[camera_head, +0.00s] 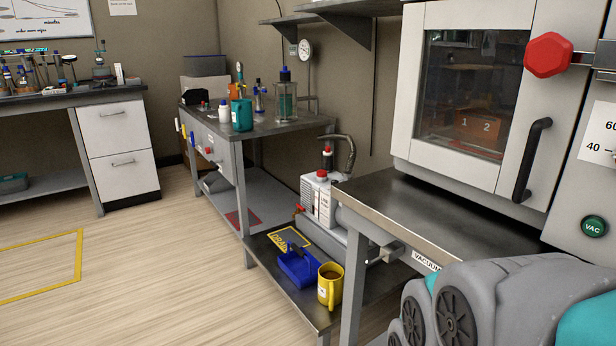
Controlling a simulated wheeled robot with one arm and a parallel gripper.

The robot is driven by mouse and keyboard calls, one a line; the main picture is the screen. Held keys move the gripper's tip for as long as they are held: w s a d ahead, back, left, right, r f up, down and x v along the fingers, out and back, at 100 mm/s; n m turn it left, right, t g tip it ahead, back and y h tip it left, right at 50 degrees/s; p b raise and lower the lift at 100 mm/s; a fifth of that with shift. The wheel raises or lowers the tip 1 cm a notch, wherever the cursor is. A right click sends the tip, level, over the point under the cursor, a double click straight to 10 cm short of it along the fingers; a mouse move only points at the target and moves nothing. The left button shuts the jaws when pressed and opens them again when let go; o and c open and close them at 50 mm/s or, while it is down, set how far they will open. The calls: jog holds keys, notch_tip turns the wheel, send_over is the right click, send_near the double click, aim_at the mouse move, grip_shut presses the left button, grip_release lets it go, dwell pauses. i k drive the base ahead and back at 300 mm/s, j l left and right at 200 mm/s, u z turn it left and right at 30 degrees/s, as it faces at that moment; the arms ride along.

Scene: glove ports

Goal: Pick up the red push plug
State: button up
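I cannot tell for certain which red part is the red push plug. A small red round piece (208,150) sits on the front of the grey box under the middle bench. The pump (318,200) has a red cap (321,173) on top and a red fitting (298,209) low on its left side. A large red hexagonal knob (549,54) is on the oven door at the upper right. My gripper is not in view. A grey and teal part of my own body fills the lower right corner.
The middle bench (262,131) holds bottles and a teal cup (241,115). A low shelf holds a blue bin (298,268) and a yellow mug (330,286). The metal table (440,215) under the oven (470,100) has a bare front. The wooden floor (150,270) at left is clear.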

aim_at(321, 173)
jog(key=i+j, duration=0.3)
jog(key=i, duration=0.15)
jog(key=i+j, duration=0.6)
jog(key=i, duration=0.25)
jog(key=i+j+z, duration=0.2)
jog(key=z, duration=0.2)
jog(key=i+j+z, duration=0.5)
jog(key=j+z, duration=0.15)
jog(key=z, duration=0.8)
